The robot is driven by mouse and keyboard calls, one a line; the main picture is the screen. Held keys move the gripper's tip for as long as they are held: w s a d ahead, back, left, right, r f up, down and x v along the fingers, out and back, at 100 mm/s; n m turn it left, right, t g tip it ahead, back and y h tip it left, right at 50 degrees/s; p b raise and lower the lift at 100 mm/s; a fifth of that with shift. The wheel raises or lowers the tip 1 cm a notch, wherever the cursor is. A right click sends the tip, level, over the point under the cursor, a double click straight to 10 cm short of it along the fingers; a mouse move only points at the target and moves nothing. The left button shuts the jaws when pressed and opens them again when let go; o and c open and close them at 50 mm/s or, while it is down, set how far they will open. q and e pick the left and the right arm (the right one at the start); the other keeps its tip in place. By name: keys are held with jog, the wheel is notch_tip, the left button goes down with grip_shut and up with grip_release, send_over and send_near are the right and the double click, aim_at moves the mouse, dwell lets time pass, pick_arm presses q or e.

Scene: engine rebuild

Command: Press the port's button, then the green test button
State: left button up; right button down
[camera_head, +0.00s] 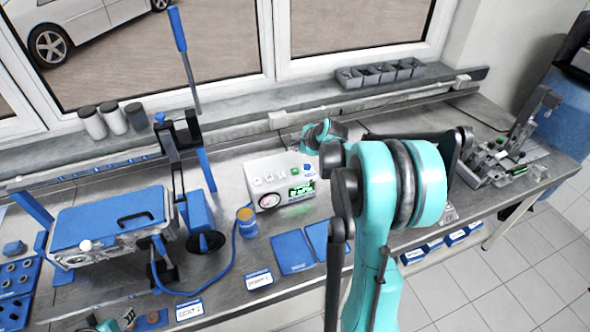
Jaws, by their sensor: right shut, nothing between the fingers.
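A white box (278,180) stands on the bench left of centre, with a round dial (269,200) and a lit green display (302,190) on its front. A small green spot (294,170) on the box looks like the green test button. I cannot make out the port's button. My right arm fills the middle right of the view; its small teal wrist end (320,135) shows behind the box. The right gripper is shut and empty, its fingertips largely hidden. A teal and dark end of my left arm (112,322) shows at the bottom left edge; its fingers are unclear.
A blue-topped case (110,217) sits left, beside a blue-handled lever stand (181,135). A yellow-topped can (246,222) and blue mats (293,252) lie near the box. A metal fixture (508,158) stands at the right. A blue cable crosses the bench front.

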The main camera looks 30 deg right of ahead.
jog(key=shift+d+r+m, duration=0.15)
jog(key=shift+m, duration=1.05)
jog(key=b, duration=0.6)
send_near(293, 168)
jog(key=x, duration=0.3)
jog(key=w+r+x, duration=0.1)
jog(key=x, duration=0.1)
jog(key=shift+w+d+f, duration=0.1)
jog(key=shift+w+f, duration=0.15)
jog(key=shift+f+b, duration=0.4)
jog(key=shift+b, duration=0.2)
jog(key=shift+f+b, duration=0.5)
jog(key=shift+f, duration=0.05)
dwell(0.4)
jog(key=shift+r, duration=0.1)
jog(key=shift+r+p, duration=0.65)
jog(key=shift+r, duration=0.25)
